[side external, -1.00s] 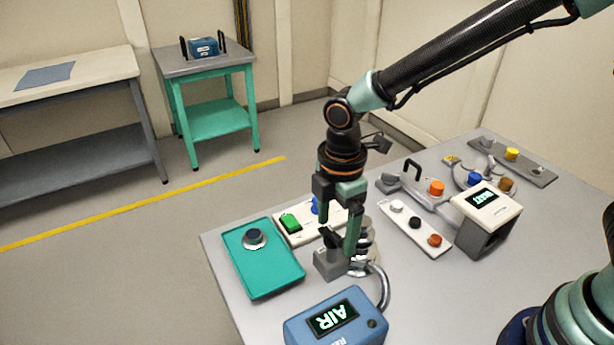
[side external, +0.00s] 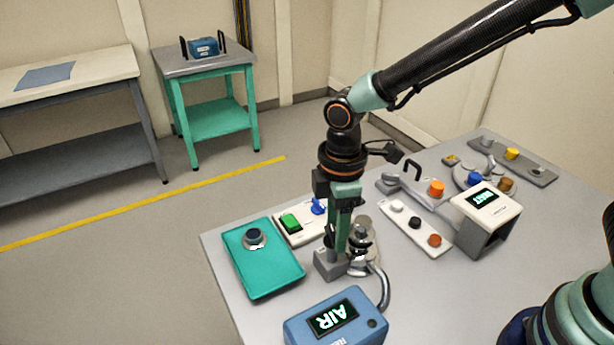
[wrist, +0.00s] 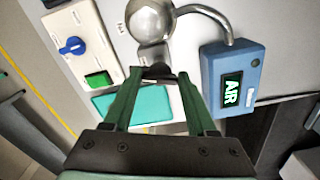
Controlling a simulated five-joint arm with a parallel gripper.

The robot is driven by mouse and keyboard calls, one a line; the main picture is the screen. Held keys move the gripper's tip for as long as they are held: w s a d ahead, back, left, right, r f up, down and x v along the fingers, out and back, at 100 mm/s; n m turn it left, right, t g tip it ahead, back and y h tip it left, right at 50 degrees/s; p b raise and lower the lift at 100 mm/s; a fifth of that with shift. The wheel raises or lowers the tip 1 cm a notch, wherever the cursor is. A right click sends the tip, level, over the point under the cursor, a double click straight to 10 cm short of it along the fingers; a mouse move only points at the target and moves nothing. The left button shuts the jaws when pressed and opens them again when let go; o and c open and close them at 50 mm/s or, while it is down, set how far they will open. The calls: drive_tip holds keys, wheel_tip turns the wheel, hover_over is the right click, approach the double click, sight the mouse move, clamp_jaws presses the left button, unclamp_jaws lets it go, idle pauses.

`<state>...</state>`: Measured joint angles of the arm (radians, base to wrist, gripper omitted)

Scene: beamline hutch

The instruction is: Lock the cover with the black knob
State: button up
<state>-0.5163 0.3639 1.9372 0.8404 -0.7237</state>
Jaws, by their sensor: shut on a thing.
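My gripper (side external: 334,246) points straight down over a small grey block (side external: 327,266) on the bench. In the wrist view my gripper (wrist: 160,76) is shut on a black knob (wrist: 157,70) at the grey block, which also shows there (wrist: 151,53). The fingers hide most of the knob, so I cannot tell how it is turned. A shiny metal dome (wrist: 151,18) stands beside the block; the side view shows metal parts (side external: 361,236) just right of the fingers. I cannot tell for sure which part is the cover.
A blue box with an AIR display (side external: 336,317) stands in front, with a curved metal pipe (side external: 381,287) beside it. A teal tray (side external: 264,278) lies left. A white panel (side external: 290,236) has a green button and blue knob. A knob strip (side external: 428,249) and display unit (side external: 486,208) stand right.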

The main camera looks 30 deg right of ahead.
drive_tip(key=m, duration=0.6)
drive_tip(key=shift+s, duration=0.1)
drive_tip(key=m, duration=0.6)
drive_tip(key=shift+a+r+m, duration=0.1)
drive_tip(key=shift+a+m, duration=0.05)
drive_tip(key=shift+m, duration=0.25)
drive_tip(key=o, duration=1.4)
drive_tip(key=shift+c, duration=0.2)
wheel_tip(320, 180, up, 12)
